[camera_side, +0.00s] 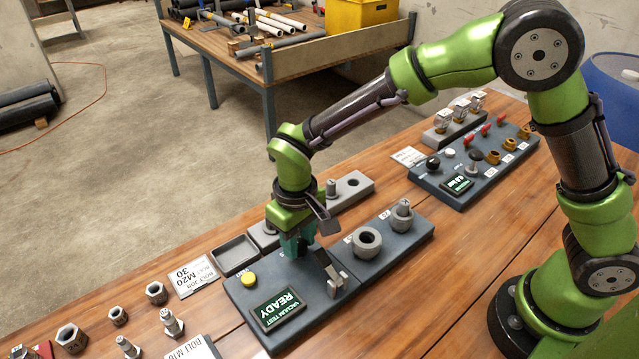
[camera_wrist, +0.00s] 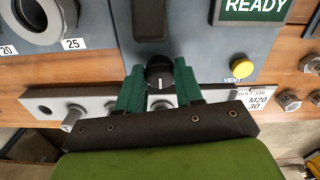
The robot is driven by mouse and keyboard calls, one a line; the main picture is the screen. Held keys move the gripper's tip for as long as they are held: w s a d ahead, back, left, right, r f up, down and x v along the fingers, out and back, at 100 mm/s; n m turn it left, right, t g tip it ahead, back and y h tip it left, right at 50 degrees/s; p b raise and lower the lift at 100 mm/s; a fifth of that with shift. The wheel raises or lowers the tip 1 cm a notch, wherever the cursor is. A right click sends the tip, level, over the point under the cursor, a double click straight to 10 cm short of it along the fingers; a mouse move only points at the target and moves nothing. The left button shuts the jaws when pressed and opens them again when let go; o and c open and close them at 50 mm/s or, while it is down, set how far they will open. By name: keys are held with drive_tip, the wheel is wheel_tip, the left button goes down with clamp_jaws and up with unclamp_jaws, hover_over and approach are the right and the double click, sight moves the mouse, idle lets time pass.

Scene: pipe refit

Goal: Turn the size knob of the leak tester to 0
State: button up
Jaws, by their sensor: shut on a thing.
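The leak tester (camera_side: 232,298) is a slate-blue panel with a lit screen (camera_side: 277,309) reading "VACUUM TEST READY". A black round knob (camera_wrist: 160,68) with a white pointer line stands on it, at the centre of the wrist view. The line lies on the side of the knob toward my gripper, nearly straight down in that picture. My gripper (camera_wrist: 160,80) is shut on the knob, one teal finger on either side. In the side view my gripper (camera_side: 297,245) points down at the panel and hides the knob. No scale marks around the knob can be read.
A dark lever (camera_side: 331,272) stands close to my gripper, and a yellow VENT button (camera_side: 249,279) is also on the panel. Grey ring ports (camera_side: 367,241) sit to the right. A grey holed rack (camera_side: 352,189) lies behind. Nuts and bolts (camera_side: 157,292) lie left.

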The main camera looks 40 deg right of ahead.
sight(299, 244)
idle(0.4)
drive_tip(key=o, duration=1)
drive_tip(key=shift+o, duration=0.2)
wheel_tip(299, 244, up, 17)
drive_tip(key=s+d+r+m+t+y, duration=0.1)
drive_tip(key=s+d+m+t, duration=0.1)
drive_tip(key=s+d, duration=0.5)
drive_tip(key=s+d+r+m+t+y, duration=0.1)
drive_tip(key=s+d+m+t, duration=0.2)
drive_tip(key=d, duration=0.9)
drive_tip(key=s+t, duration=0.2)
drive_tip(key=s, duration=0.1)
drive_tip(key=shift+s+d+r+m, duration=0.3)
drive_tip(key=shift+s, duration=0.1)
